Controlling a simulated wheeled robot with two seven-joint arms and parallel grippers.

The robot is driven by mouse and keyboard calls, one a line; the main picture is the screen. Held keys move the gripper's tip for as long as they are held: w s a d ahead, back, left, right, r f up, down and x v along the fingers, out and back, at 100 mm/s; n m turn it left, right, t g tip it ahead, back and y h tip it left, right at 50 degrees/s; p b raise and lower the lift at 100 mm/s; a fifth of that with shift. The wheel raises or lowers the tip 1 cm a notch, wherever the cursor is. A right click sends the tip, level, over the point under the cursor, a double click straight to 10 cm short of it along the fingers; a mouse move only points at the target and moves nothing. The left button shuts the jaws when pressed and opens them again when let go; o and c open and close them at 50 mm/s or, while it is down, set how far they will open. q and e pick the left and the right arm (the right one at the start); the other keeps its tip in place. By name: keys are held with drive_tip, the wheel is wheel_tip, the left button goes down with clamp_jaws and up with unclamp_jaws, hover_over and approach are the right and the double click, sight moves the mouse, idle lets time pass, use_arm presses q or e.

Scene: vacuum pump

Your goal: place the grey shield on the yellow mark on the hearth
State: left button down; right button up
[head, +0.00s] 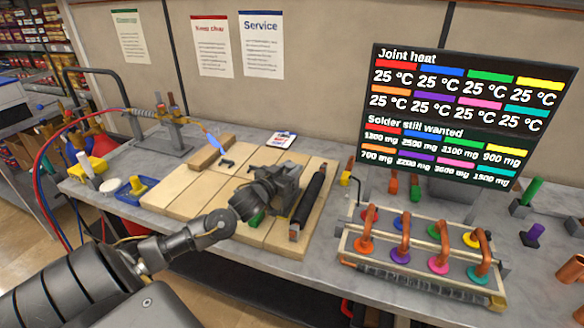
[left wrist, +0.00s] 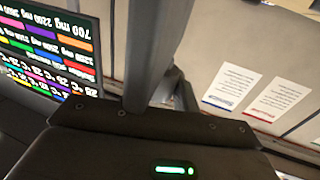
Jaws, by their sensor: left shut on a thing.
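My left gripper (head: 286,180) is over the hearth (head: 180,205), a board of pale tiles on the bench. It is shut on a grey piece, which looks like the grey shield; in the head view I cannot separate it clearly from the jaws. In the left wrist view a grey upright plate (left wrist: 155,50) stands beyond the gripper body. I cannot tell whether it touches the hearth. The yellow mark does not show; my arm and gripper cover part of the hearth. My right gripper is out of view.
A tan block (head: 211,152) and small dark pieces (head: 227,163) are at the hearth's back. A torch (head: 213,141) points toward it from a stand. A copper-pipe rack (head: 420,260) and sign (head: 465,115) are right.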

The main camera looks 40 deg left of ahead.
use_arm(q)
drive_tip(key=shift+r, duration=0.1)
drive_tip(key=c, duration=1.1)
unclamp_jaws()
drive_tip(key=shift+s+d+b, duration=0.15)
drive_tip(key=shift+s+b, duration=0.3)
drive_tip(key=shift+s, duration=1.55)
drive_tip(key=shift+s+d+b, duration=0.15)
drive_tip(key=shift+s+b, duration=0.35)
drive_tip(key=shift+s, duration=1.55)
drive_tip(key=shift+s+d+b, duration=0.15)
drive_tip(key=shift+s+b, duration=0.3)
drive_tip(key=shift+s, duration=1.55)
